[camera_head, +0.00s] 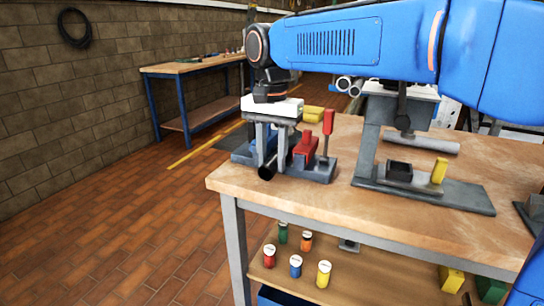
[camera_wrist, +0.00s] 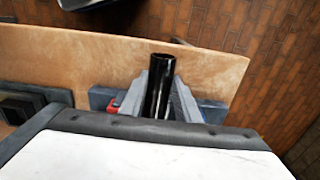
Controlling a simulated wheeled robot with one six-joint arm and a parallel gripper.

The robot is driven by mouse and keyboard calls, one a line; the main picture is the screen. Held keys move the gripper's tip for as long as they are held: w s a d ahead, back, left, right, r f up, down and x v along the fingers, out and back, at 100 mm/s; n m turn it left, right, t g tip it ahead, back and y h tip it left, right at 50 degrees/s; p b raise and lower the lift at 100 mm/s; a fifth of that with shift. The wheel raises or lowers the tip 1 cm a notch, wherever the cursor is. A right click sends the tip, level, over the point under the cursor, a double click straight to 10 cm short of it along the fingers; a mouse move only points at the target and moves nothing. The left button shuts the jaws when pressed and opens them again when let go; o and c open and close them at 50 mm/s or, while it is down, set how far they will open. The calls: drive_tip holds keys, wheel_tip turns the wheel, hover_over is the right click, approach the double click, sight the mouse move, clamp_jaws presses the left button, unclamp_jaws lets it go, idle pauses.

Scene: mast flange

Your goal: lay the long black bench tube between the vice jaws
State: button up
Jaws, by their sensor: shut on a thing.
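The long black bench tube (camera_head: 266,172) shows end-on in the head view, low between my gripper's fingers. In the wrist view the tube (camera_wrist: 159,92) runs away from me between the two grey fingers. My gripper (camera_head: 268,158) points down at the near left corner of the bench and is shut on the tube. The vice (camera_head: 316,172) has a grey base, a red block and an upright red handle on the right, with a blue part on the left. The tube is over or in the gap between these sides; my fingers hide whether it touches the jaws.
The wooden workbench (camera_head: 230,180) carries a grey press-like stand (camera_head: 430,192) with a yellow piece (camera_head: 439,170) right of the vice. A grey cylinder (camera_head: 425,143) lies behind. Several coloured cans stand on the lower shelf. Open brick floor (camera_head: 130,230) lies left.

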drive_tip(key=o, duration=1.2)
drive_tip(key=shift+r, duration=0.1)
wheel_tip(320, 180, up, 17)
drive_tip(key=shift+r, duration=0.15)
